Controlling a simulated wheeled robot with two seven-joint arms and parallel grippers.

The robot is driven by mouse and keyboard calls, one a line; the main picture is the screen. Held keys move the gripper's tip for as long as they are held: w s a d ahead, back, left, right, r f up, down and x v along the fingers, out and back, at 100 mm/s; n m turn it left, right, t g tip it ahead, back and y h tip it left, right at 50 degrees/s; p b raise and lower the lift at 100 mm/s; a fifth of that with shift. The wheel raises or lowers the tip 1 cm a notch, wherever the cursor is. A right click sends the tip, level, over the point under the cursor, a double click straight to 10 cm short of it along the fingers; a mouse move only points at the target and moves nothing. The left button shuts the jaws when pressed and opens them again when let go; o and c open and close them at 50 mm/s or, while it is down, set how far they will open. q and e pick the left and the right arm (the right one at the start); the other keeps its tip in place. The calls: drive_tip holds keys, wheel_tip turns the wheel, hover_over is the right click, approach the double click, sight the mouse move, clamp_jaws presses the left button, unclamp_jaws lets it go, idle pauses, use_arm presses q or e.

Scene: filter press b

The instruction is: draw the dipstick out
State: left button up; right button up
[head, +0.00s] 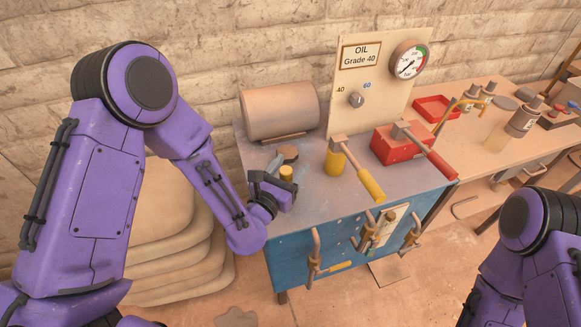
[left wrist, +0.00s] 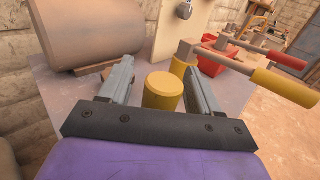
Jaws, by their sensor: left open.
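My left gripper (head: 283,178) is open over the left part of the blue bench's top. In the left wrist view its two fingers (left wrist: 158,85) stand on either side of a yellow cylindrical knob (left wrist: 163,91), with gaps showing beside it. The knob also shows in the head view (head: 286,172), partly hidden by the gripper; it looks like the dipstick's handle. What lies below the knob is hidden. My right arm shows at the lower right of the head view, but its gripper is out of view.
A tan cylinder tank (head: 280,112) stands behind my left gripper. To the right are a yellow-handled lever (head: 369,183) on a yellow post and a red-handled lever (head: 437,161) on a red block. A panel (head: 376,85) with a gauge (head: 409,62) rises behind. A brown cap (head: 288,152) sits near the tank.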

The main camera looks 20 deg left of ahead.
use_arm(q)
drive_tip(key=shift+c, duration=0.3)
drive_tip(key=c, duration=1)
drive_tip(key=shift+r+p, duration=4.6)
drive_tip(key=shift+r, duration=2)
drive_tip(key=shift+r, duration=0.4)
